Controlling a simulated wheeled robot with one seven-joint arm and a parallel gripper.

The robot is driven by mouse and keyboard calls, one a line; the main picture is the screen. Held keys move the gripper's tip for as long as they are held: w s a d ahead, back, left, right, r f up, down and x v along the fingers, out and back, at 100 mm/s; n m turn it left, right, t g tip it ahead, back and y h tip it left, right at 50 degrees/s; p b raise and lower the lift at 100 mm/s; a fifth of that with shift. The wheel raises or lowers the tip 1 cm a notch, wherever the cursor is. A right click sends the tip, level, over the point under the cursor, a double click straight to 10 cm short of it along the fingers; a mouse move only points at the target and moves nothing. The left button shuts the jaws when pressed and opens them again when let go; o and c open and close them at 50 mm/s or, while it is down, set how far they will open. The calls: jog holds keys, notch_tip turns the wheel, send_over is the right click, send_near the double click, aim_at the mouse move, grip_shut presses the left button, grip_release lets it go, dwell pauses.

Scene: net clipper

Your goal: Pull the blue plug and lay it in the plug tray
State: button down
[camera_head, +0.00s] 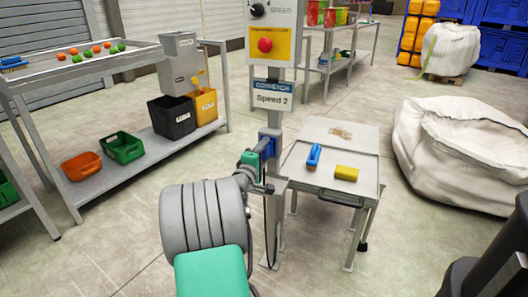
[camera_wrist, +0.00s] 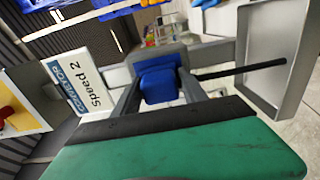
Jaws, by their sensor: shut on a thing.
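The blue plug (camera_wrist: 158,82) sits between the two fingers of my gripper (camera_wrist: 155,95) in the wrist view, and the gripper is shut on it. In the head view the blue plug (camera_head: 268,146) is at the grey post, just below the Speed 2 sign, with my gripper (camera_head: 262,158) reaching it from the left. I cannot tell whether it is still seated in a socket. A grey table with a tray top (camera_head: 300,180) stands right of the post. On it lie a blue piece (camera_head: 313,156) and a yellow piece (camera_head: 346,173).
The post carries the Speed 2 sign (camera_head: 272,96) and a yellow panel with a red button (camera_head: 265,45). A grey shelf table (camera_head: 90,72) with bins stands at left. A large white sack (camera_head: 455,145) stands at right. Open floor lies between.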

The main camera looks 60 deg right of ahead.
jog(key=a, duration=0.6)
jog(key=shift+s+b, duration=0.2)
jog(key=shift+b, duration=0.1)
dwell(0.9)
jog(key=shift+d, duration=0.75)
notch_tip(320, 180, down, 10)
jog(key=b, duration=0.7)
dwell(0.5)
jog(key=shift+d+r, duration=0.1)
